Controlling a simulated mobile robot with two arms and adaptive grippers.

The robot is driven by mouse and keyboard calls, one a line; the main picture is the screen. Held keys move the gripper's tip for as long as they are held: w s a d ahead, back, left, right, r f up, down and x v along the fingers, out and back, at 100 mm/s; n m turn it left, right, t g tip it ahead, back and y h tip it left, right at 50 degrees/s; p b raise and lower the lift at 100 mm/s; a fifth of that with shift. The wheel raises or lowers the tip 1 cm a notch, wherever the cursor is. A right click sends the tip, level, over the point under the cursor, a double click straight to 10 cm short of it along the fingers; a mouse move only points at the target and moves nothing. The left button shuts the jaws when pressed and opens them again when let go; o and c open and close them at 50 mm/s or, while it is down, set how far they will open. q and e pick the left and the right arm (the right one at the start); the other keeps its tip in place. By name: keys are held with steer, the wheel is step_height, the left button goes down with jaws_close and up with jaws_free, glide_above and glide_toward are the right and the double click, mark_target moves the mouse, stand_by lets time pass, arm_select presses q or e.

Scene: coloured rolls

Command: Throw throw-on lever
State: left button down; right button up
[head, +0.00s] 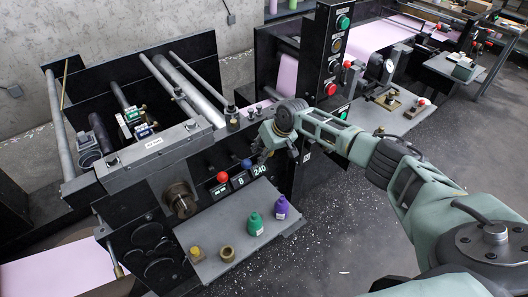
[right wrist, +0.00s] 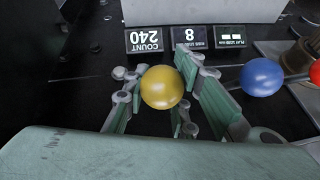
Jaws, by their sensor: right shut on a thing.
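My right gripper (head: 263,155) reaches in from the right to the front panel of the near press. In the right wrist view its fingers are shut around a yellow ball knob (right wrist: 162,87); in the head view the gripper hides this knob. A blue ball knob (head: 247,163) sits just left of the gripper, with a red ball knob (head: 222,177) further left. In the right wrist view the blue knob (right wrist: 262,77) is right of the yellow one, and the red knob (right wrist: 315,72) is cut by the edge. I cannot read which lever is the throw-on one. My left gripper is out of view.
Small displays (head: 240,181) sit below the knobs, one reading 240. A black button column (head: 325,60) stands close behind the gripper.

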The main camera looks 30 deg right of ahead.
steer(key=shift+d, duration=0.1)
jaws_close()
stand_by(0.4)
steer(key=shift+f+n+t+y+b, duration=0.1)
steer(key=shift+f+t+y+b, duration=0.2)
steer(key=shift+f+t+b, duration=1.1)
steer(key=shift+f+n+t+y+b, duration=0.1)
steer(key=shift+f+t+y+b, duration=0.3)
steer(key=shift+t+b, duration=1.95)
steer(key=shift+f+n+t+y+b, duration=0.15)
steer(key=shift+f+t+b, duration=0.65)
steer(key=shift+b, duration=2.3)
steer(key=shift+s+f, duration=0.1)
steer(key=shift+f, duration=0.05)
steer(key=o, duration=0.7)
jaws_free()
steer(key=shift+o, duration=0.2)
